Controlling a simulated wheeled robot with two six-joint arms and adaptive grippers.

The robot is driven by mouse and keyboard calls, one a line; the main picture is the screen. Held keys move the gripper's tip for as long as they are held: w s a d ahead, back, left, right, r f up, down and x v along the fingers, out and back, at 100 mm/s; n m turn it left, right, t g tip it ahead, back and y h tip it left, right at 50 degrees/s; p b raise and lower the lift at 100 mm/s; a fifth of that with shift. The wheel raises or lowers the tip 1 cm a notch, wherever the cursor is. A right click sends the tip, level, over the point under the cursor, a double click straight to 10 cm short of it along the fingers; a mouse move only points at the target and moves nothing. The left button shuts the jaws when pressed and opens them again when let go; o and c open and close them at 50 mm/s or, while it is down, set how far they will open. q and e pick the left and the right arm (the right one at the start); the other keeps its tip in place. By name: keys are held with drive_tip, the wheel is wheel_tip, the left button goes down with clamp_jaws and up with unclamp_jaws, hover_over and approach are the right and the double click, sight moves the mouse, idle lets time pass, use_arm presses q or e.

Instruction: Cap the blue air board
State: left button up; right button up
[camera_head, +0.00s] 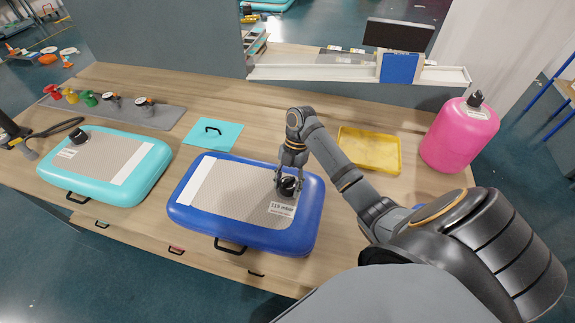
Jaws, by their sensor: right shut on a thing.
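The blue air board (236,199) lies flat on the wooden workbench, with a white strip, a grey textured top and a label reading about 115 mbar. My right gripper (288,178) points down at the board's right part, just above the label. It is shut on a small black cap (289,186), which sits at the board's surface. The fingers partly cover the cap, so I cannot tell whether it is fully seated. My left gripper is not in view.
A turquoise air board (150,172) with a black cap (78,136) lies at the left. A grey mat (160,118) with several fittings, a turquoise patch (213,133), a yellow tray (368,150) and a pink bottle (459,135) stand behind and to the right.

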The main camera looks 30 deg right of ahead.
drive_tip(key=shift+r+n+p, duration=0.15)
drive_tip(key=shift+n+p, duration=0.15)
drive_tip(key=shift+p, duration=0.25)
drive_tip(key=shift+n+g+p, duration=0.3)
drive_tip(key=shift+n+p, duration=0.2)
drive_tip(key=shift+p, duration=0.25)
drive_tip(key=shift+n+g+h+p, duration=0.3)
drive_tip(key=shift+n+h+p, duration=0.1)
drive_tip(key=shift+n+p, duration=0.55)
drive_tip(key=shift+s+n+p, duration=0.1)
drive_tip(key=shift+n+p, duration=0.3)
drive_tip(key=shift+n, duration=0.15)
drive_tip(key=o, duration=1.1)
drive_tip(key=shift+d, duration=0.1)
